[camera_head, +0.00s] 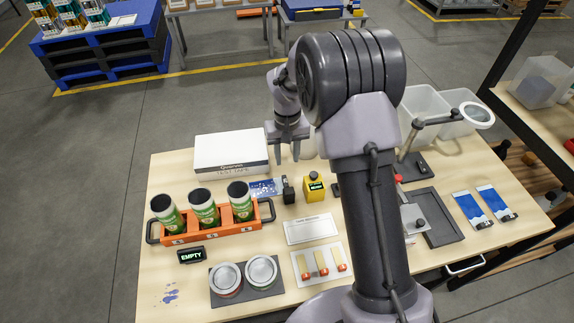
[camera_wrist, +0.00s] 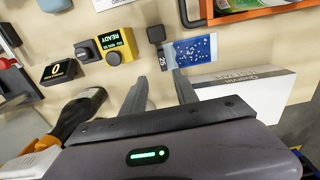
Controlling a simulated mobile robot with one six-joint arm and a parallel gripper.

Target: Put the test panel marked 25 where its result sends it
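The test panel (camera_head: 262,187) is a small blue plate with white specks, lying on the table in front of the white test tape box. It also shows in the wrist view (camera_wrist: 198,50), where its end label reads 25. A small black block (camera_head: 288,190) stands at its label end. My gripper (camera_head: 287,158) is open and empty, above the table behind the panel. In the wrist view its fingers (camera_wrist: 160,85) are apart, short of the panel. A yellow device (camera_head: 314,187) beside the panel shows READY in the wrist view (camera_wrist: 115,45).
The test tape box (camera_head: 231,152) stands behind the panel. An orange carrier (camera_head: 214,227) with three green cans is at left, near an EMPTY display (camera_head: 191,254). Another display (camera_wrist: 58,72) reads 0. Clear bins (camera_head: 423,105) and a magnifier (camera_head: 477,114) are at right. My arm hides the table's middle.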

